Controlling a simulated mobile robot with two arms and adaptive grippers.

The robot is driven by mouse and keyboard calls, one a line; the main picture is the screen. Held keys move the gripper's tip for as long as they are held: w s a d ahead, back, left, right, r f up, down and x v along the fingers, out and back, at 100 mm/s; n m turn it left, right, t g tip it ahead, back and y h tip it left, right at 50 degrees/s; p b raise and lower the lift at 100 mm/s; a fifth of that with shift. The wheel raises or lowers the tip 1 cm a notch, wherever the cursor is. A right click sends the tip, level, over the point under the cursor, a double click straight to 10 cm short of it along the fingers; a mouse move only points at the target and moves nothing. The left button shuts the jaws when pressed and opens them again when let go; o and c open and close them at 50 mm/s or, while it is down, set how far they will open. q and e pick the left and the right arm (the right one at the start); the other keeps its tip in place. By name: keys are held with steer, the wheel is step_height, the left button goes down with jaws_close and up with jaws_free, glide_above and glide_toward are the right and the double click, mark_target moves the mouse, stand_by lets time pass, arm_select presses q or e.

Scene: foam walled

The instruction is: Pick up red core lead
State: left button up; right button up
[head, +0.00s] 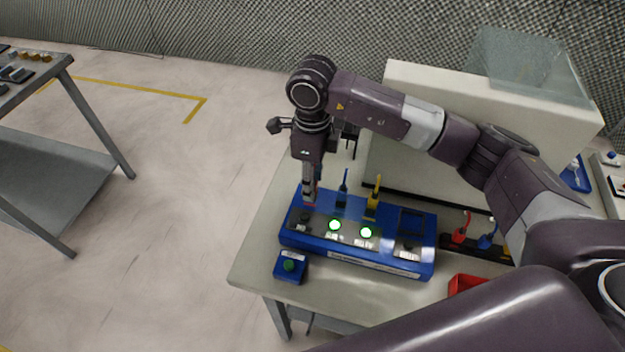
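My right gripper (308,198) points straight down at the left end of a blue test box (360,252) on the bench. Its fingertips are at or just above the box top, and a small sliver of red shows beside them. I cannot tell whether they hold anything or how far they are open. A red lead plug (463,230) stands in a black rack to the right of the box, well away from the gripper. My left gripper is out of view.
A blue lead (343,188) and a yellow lead (375,195) stand upright in the box, right of the gripper. Two green lights glow there. A small blue button box (290,267) sits in front. A blue plug (487,241) and red bin (466,284) are at right.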

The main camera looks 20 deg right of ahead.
steer(key=shift+f, duration=0.35)
steer(key=shift+c, duration=0.6)
jaws_close()
